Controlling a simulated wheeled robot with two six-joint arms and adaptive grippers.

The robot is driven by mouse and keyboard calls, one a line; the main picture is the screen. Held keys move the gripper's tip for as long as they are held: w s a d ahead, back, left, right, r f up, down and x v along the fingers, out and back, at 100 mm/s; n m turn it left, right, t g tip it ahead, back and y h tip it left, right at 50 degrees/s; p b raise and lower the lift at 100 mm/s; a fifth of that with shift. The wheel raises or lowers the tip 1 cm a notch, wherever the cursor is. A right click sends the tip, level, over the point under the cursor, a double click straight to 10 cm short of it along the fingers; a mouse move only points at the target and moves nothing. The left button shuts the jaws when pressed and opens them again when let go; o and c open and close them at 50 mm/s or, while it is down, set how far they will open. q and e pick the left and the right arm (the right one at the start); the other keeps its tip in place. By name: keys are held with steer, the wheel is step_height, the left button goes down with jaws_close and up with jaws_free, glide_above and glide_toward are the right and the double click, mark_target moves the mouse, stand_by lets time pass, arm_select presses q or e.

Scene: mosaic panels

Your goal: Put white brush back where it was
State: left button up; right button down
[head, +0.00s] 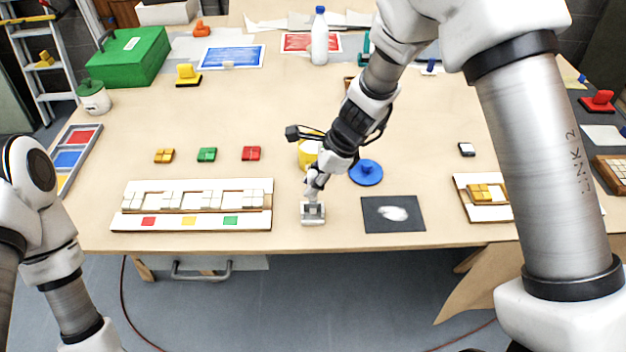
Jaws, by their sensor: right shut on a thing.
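My right gripper (313,190) points down near the table's front edge, left of the dark mat. It is shut on a small pale grey-white block-like piece (313,220), which looks like the white brush. The fingers hide its upper part, and I cannot tell if it touches the table. A dark mat (378,225) with a white smear (393,214) lies just to its right. My left arm shows at the left edge, but its gripper is out of view.
A white panel rack (125,196) with pale tiles stands left of the gripper. A blue round lid-like piece (366,173) and a yellow cup-like thing (307,153) lie behind. Yellow, green (207,154) and red tile blocks sit behind the rack. A white bottle (320,40) stands far back.

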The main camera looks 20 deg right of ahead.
steer(key=c, duration=0.9)
jaws_free()
steer(key=shift+c, duration=0.2)
